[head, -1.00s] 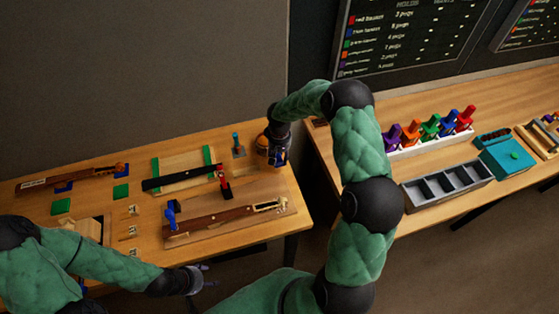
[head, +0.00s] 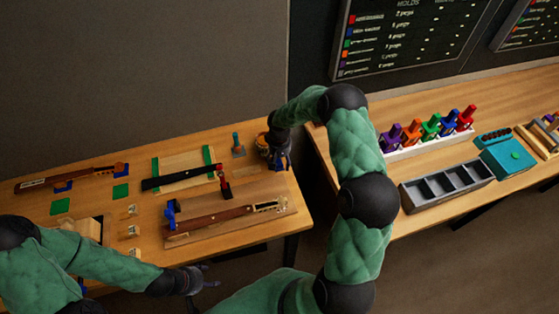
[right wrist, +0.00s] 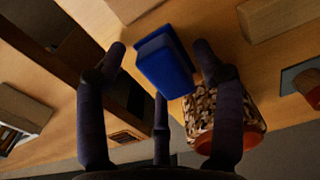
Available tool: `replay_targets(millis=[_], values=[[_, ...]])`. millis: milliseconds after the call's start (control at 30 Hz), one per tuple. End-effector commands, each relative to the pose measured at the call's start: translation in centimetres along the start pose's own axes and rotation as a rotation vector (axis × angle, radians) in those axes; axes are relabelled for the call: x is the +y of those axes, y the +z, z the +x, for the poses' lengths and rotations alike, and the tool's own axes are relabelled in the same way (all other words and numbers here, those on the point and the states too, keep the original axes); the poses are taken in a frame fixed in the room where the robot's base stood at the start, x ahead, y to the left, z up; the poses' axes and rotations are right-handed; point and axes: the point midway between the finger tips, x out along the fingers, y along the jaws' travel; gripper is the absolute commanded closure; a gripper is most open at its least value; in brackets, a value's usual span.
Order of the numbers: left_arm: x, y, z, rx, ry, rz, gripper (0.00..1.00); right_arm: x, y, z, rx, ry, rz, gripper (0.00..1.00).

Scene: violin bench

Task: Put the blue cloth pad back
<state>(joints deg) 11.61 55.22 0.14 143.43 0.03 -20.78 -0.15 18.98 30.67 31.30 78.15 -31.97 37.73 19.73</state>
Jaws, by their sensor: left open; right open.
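The blue cloth pad (right wrist: 165,65) shows in the right wrist view as a thick blue block between the fingertips of my right gripper (right wrist: 160,55). The gripper is open around it; whether a finger touches it I cannot tell. In the head view my right gripper (head: 281,158) is at the right end of the left bench (head: 295,212) and hides most of the pad. My left gripper (head: 200,280) is open and empty near the front edge of that bench.
A jar with an orange lid (right wrist: 240,115) stands close beside my right gripper. A gap separates the benches; the right one holds a grey divided tray (head: 447,186) and coloured pegs.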

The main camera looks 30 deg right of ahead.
Motion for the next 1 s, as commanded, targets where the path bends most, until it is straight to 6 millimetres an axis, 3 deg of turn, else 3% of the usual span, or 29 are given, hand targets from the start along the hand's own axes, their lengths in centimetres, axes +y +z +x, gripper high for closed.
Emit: replay_targets(millis=[233, 700, 1000], values=[[0.1, 0.0, -0.4, 0.000, 0.000, 0.000, 0.37, 0.0, -0.1, -1.0, 0.003, 0.000, 0.000, 0.32], [0.2, 0.0, -0.7, 0.000, 0.000, 0.000, 0.37, 0.0, -0.1, -9.8, 0.003, 0.000, 0.000, 0.32], [0.3, 0.0, -0.8, 0.000, 0.000, 0.000, 0.37, 0.0, 0.0, -12.2, 0.000, 0.000, 0.000, 0.32]])
